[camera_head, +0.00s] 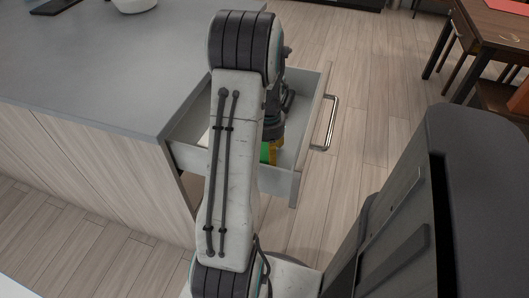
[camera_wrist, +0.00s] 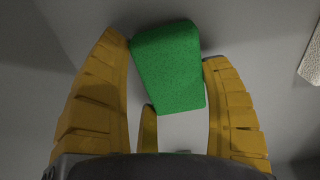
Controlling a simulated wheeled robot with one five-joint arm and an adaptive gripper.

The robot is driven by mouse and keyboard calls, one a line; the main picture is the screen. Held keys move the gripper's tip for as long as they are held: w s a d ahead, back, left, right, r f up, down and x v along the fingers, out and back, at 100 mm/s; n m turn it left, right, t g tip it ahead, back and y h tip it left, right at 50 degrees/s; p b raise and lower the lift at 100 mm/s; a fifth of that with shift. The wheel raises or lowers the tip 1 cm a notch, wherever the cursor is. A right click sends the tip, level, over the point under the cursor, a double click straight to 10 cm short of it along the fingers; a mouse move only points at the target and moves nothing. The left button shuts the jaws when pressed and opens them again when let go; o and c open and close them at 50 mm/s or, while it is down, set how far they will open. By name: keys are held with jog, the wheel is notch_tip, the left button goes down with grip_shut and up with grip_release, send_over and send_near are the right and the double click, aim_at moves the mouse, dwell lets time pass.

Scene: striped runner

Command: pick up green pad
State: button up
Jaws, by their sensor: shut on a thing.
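The green pad (camera_wrist: 168,66) is a block with rounded corners, seen between the yellow fingers of my gripper (camera_wrist: 167,72) in the wrist view. My gripper is shut on it, with the fingers on its left and right sides. In the head view a small green part of the pad (camera_head: 265,151) shows beside a yellow finger, inside the open drawer (camera_head: 286,185). My arm hides most of the pad and gripper there. I cannot tell whether the pad touches the drawer floor.
The drawer stands open from the grey-topped counter (camera_head: 120,70), its metal handle (camera_head: 331,122) facing right. A pale speckled thing (camera_wrist: 312,58) lies at the right edge of the wrist view. A bowl (camera_head: 134,4) stands on the counter. A wooden table (camera_head: 490,25) is at upper right.

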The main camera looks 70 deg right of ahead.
jog(key=shift+r, duration=0.1)
jog(key=shift+r, duration=0.45)
notch_tip(320, 180, up, 3)
jog(key=shift+r+p, duration=0.2)
jog(key=shift+p, duration=0.3)
jog(key=w+d+r+p, duration=0.2)
jog(key=w+d+r, duration=0.4)
jog(key=w+d, duration=0.1)
jog(key=shift+w+d+r, duration=0.25)
jog(key=shift+w+d, duration=0.1)
jog(key=shift+w, duration=0.5)
